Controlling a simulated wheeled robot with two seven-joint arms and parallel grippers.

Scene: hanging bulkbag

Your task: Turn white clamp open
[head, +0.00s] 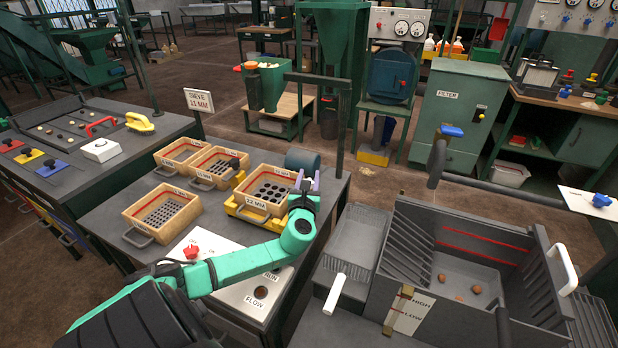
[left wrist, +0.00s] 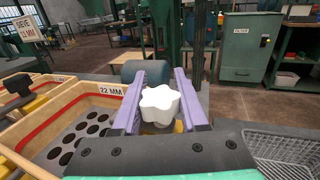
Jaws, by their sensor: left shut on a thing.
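The white clamp (left wrist: 160,103) is a lobed white knob beside the wooden sieve box marked 22 MM (left wrist: 85,125). In the left wrist view it sits between the two purple fingers of my left gripper (left wrist: 163,82), which is shut on it. In the head view my left gripper (head: 307,181) is at the right edge of the 22 mm sieve (head: 266,190), and the clamp is mostly hidden by the fingers. The sieve rests in a yellow frame (head: 247,212) on the dark bench. My right gripper does not show.
Several other wooden sieve boxes (head: 161,212) stand to the left on the bench. A dark grey roller (head: 303,159) is just behind the gripper. A control panel with a red knob (head: 192,251) lies in front. A large grey bin (head: 470,262) stands to the right.

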